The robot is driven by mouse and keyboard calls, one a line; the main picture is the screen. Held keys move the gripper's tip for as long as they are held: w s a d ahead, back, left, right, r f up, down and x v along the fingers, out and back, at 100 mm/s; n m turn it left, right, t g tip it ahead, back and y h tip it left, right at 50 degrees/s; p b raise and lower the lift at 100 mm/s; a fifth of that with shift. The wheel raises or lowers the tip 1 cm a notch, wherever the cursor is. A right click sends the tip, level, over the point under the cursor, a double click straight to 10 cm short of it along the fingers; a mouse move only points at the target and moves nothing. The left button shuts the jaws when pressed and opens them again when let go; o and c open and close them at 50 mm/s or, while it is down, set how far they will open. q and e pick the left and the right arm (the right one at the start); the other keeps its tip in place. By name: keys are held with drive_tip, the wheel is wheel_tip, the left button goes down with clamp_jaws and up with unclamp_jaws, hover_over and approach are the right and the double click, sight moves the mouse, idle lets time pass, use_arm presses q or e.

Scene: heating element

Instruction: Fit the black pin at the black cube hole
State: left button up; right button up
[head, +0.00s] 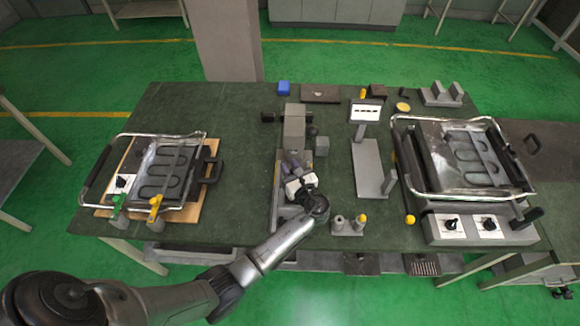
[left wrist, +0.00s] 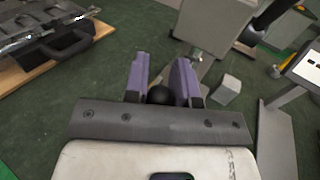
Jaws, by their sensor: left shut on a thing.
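My left gripper (head: 293,160) is over the middle of the green table, just in front of a grey block fixture (head: 294,122). In the left wrist view its purple fingers (left wrist: 161,80) are shut on the black pin (left wrist: 160,94), of which only a round black end shows between them. The rest of the pin is hidden. The grey block also shows ahead of the fingers in the left wrist view (left wrist: 215,22). A dark cube (head: 377,90) sits at the back right of the table; I cannot make out a hole in it. My right gripper is out of view.
A grill-like heating unit (head: 165,172) lies on a wooden board at left; a larger one (head: 465,155) stands at right. A grey stand with a white panel (head: 367,112) is right of the block. Small grey cylinders (head: 347,225) stand near the front edge.

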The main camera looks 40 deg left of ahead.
use_arm(q)
drive_tip(key=shift+f, duration=0.1)
idle(0.5)
drive_tip(key=shift+f+b, duration=0.65)
drive_tip(key=shift+f, duration=0.25)
drive_tip(key=shift+f+b, duration=0.6)
drive_tip(key=shift+f, duration=0.4)
drive_tip(key=shift+f+b, duration=0.7)
drive_tip(key=shift+f, duration=0.25)
drive_tip(key=o, duration=1)
drive_tip(key=shift+f, duration=0.1)
drive_tip(key=shift+d, duration=0.15)
drive_tip(key=v, duration=1.3)
drive_tip(key=shift+s+d, duration=0.1)
drive_tip(key=shift+d, duration=0.15)
